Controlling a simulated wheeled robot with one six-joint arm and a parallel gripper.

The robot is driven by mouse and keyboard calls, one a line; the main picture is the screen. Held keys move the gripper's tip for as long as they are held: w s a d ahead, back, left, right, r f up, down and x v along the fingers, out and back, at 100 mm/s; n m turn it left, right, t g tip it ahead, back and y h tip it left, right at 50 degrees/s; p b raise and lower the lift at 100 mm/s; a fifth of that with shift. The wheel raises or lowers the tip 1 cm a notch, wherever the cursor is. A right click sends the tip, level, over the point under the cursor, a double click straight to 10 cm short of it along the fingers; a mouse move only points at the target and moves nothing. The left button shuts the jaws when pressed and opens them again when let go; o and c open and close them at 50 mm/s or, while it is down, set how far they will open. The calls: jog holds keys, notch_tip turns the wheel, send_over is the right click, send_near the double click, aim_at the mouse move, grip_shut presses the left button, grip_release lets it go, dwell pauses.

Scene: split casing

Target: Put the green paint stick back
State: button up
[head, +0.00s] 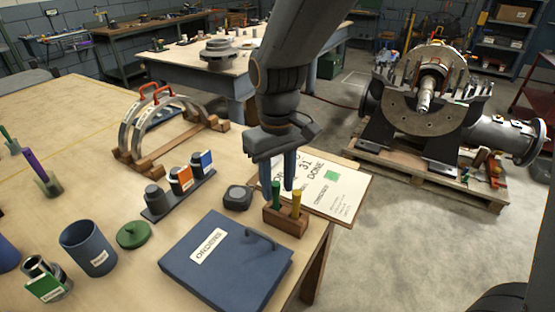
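The green paint stick (276,196) stands upright in a small wooden block (286,222) near the table's right edge. A yellow stick (296,205) stands beside it in the same block. My gripper (281,186) points down over the block, with its two blue fingers apart around the top of the green stick. A gap shows between the fingers, and they look open. Whether either finger touches the stick is hard to tell. The lower end of the green stick is hidden in the block.
A blue orders binder (225,260) lies in front, with a tape measure (238,197) to the left. A rack of small pots (160,205) stands further left.

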notch_tip(320, 180, up, 10)
jog(key=b, duration=0.2)
jog(key=s+d+f+m, duration=0.2)
jog(key=d+f+m, duration=0.1)
jog(key=d+f, duration=0.4)
jog(key=s+d+f+m+t, duration=0.1)
jog(key=d+f+m, duration=0.2)
jog(key=d+f, duration=0.5)
jog(key=d, duration=0.4)
jog(key=shift+s+d+m, duration=0.3)
jog(key=shift+s, duration=0.05)
